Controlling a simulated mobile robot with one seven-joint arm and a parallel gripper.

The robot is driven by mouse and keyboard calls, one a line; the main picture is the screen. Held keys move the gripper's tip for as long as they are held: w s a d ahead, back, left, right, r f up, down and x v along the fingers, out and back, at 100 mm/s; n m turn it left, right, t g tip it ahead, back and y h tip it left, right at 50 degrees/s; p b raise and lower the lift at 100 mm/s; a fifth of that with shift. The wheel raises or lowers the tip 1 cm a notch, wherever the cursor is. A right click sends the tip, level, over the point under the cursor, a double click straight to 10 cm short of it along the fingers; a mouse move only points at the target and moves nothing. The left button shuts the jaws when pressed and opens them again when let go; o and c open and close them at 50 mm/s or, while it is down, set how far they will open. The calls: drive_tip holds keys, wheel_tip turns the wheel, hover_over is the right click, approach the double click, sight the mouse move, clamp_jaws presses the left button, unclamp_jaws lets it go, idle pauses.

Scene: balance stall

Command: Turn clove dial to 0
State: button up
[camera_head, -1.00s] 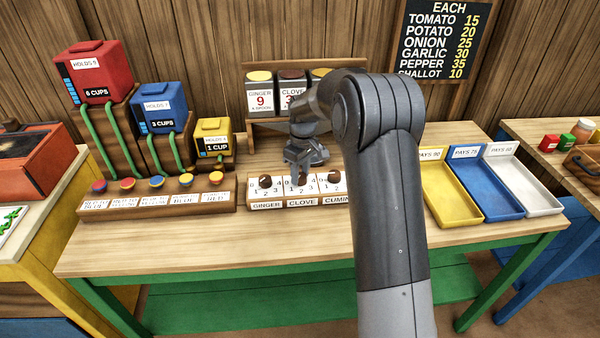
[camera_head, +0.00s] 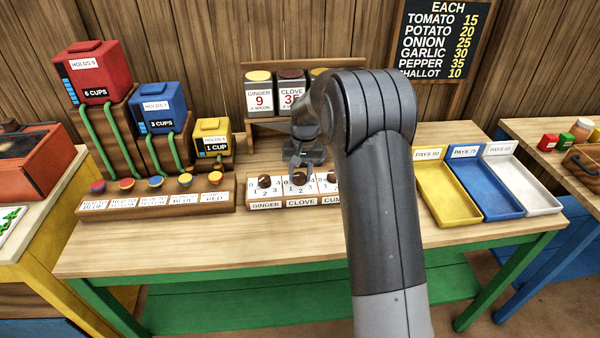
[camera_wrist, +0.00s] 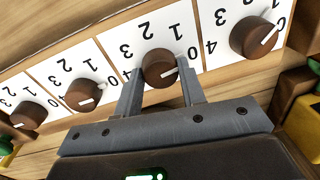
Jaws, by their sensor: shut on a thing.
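The clove dial (camera_head: 299,178) is a round brown knob with a white pointer line, on a white numbered plate above the CLOVE label (camera_head: 302,202). My gripper (camera_head: 300,167) reaches it from behind and above. In the wrist view, the clove dial (camera_wrist: 157,70) sits between the two grey fingers of my gripper (camera_wrist: 160,66), which are shut on its sides. Its pointer line is turned to the 0 side of the plate, much like the neighbouring dials' lines. My fingers hide a little of the dial's edges.
The ginger dial (camera_head: 264,182) and cumin dial (camera_head: 332,179) stand close on either side. Spice jars (camera_head: 291,92) stand on a shelf behind. A button panel (camera_head: 160,196) lies left, coloured trays (camera_head: 446,217) lie right. The front tabletop is clear.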

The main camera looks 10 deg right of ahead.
sight(303, 175)
drive_tip(key=shift+m, duration=0.6)
drive_tip(key=o, duration=1)
drive_tip(key=r, duration=1)
drive_tip(key=shift+s+d+r, duration=0.1)
drive_tip(key=shift+d+r, duration=0.3)
